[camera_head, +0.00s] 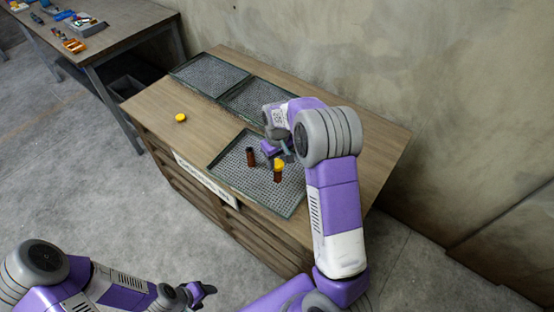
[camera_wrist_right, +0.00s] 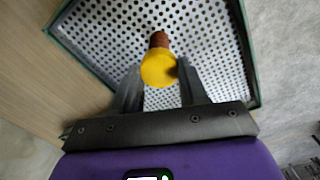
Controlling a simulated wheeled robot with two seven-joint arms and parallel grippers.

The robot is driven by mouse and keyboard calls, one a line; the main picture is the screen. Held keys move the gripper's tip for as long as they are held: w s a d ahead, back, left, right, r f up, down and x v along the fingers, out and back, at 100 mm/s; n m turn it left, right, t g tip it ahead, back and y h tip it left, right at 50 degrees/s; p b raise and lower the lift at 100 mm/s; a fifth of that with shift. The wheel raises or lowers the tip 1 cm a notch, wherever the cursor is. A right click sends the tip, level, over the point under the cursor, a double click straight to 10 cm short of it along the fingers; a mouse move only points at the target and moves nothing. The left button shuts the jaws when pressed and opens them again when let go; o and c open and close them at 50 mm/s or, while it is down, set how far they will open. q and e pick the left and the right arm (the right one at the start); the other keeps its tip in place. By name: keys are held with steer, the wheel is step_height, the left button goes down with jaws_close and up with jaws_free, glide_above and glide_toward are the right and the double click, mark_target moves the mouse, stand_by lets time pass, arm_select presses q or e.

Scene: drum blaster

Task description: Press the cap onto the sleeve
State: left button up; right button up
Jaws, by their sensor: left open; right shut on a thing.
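A yellow cap (camera_head: 278,163) is directly over a brown sleeve (camera_head: 277,176) that stands upright on the front perforated tray (camera_head: 230,172). My right gripper (camera_head: 275,154) is shut on this cap from above. In the right wrist view the cap (camera_wrist_right: 158,70) is between the two fingers and hides part of the sleeve (camera_wrist_right: 159,40). Cap and sleeve appear to touch, but I cannot tell how far the cap is seated. A second brown sleeve (camera_head: 250,157) stands uncapped to the left. A second yellow cap (camera_head: 181,117) lies on the bench. My left gripper (camera_head: 200,291) is open and empty, away from the bench.
Two more perforated trays (camera_head: 208,74) lie along the back of the wooden bench (camera_head: 155,97), and they look empty. The bench's left part is mostly clear. A wall (camera_head: 400,80) rises behind it. Another table (camera_head: 110,42) with small items stands at the upper left.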

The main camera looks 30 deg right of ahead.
steer(key=shift+f, duration=0.3)
stand_by(0.4)
steer(key=o, duration=1.6)
steer(key=shift+c, duration=0.2)
steer(key=shift+r, duration=0.1)
steer(key=shift+r+p, duration=2)
steer(key=shift+r, duration=0.5)
steer(key=shift+f, duration=0.1)
